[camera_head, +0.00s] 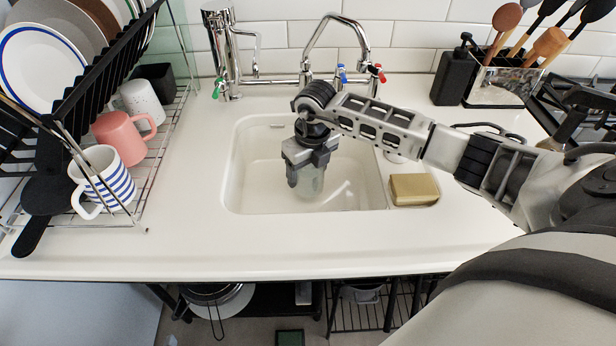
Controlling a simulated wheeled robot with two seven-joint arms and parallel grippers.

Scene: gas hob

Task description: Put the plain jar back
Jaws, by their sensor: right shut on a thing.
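My right gripper (308,172) is over the white sink basin (262,170) and points down. It is shut on a clear, greyish jar (308,187), whose lower part shows below the fingers. No pattern shows on that part; the gripper hides the upper part. I cannot tell whether the jar touches the basin floor. My left gripper is not in view.
A dish rack (150,170) with plates and several mugs, one pink (122,137) and one blue-striped (103,180), stands left. Taps (338,75) rise behind the basin. A sponge (414,189) lies right of it. A black soap dispenser (453,75) stands back right. The counter front (250,250) is clear.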

